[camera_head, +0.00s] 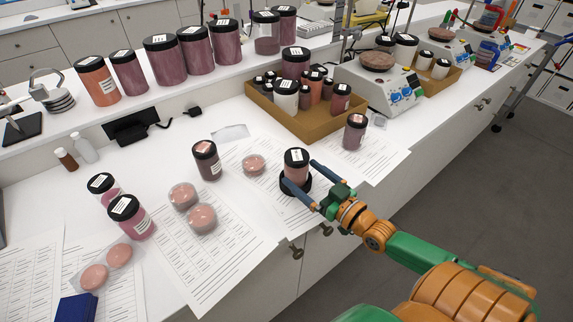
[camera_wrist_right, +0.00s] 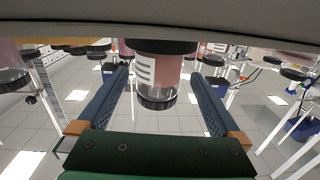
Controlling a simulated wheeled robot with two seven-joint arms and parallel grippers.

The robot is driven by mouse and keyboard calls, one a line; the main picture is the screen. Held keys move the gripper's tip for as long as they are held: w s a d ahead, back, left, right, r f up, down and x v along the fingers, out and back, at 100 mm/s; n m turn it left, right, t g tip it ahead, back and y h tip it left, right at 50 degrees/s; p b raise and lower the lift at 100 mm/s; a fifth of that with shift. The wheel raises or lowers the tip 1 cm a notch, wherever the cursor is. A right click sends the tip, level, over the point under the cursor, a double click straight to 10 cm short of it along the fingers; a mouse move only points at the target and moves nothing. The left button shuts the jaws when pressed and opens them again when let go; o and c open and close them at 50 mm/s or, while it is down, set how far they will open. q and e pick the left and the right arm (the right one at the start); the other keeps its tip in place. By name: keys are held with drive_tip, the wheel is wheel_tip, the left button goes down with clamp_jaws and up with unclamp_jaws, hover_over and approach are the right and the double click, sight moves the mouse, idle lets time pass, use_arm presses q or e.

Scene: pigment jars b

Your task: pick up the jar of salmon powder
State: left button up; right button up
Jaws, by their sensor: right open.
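A jar of salmon powder (camera_head: 297,175) with a black lid and white label stands upright on the bench near its front edge, with a dark ring around its base. My right gripper (camera_head: 298,171) is open, with one blue finger on each side of this jar. In the right wrist view the jar (camera_wrist_right: 168,68) appears upside down between the two fingers, with a visible gap on both sides. My left gripper is not in view.
A dark reddish jar (camera_head: 207,160) and a pink-brown jar (camera_head: 355,132) stand nearby. Clear dishes of pink powder (camera_head: 202,217) lie on printed sheets. A cardboard tray (camera_head: 310,129) of jars is behind. Two pink jars (camera_head: 131,216) stand at left.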

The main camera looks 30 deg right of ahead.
sight(305, 174)
drive_tip(key=shift+w+r, duration=0.15)
drive_tip(key=shift+r, duration=0.05)
drive_tip(key=shift+w+a+r, duration=0.1)
drive_tip(key=shift+w+r, duration=0.1)
drive_tip(key=shift+w, duration=0.55)
drive_tip(key=shift+w+f, duration=0.25)
drive_tip(key=shift+w, duration=0.75)
drive_tip(key=shift+w+a+f, duration=0.1)
drive_tip(key=shift+w, duration=0.1)
drive_tip(key=shift+s+r, duration=0.2)
drive_tip(key=shift+s, duration=0.1)
drive_tip(key=c, duration=0.7)
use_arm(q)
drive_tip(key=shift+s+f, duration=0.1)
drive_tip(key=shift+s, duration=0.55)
use_arm(e)
drive_tip(key=shift+w, duration=0.1)
drive_tip(key=c, duration=0.7)
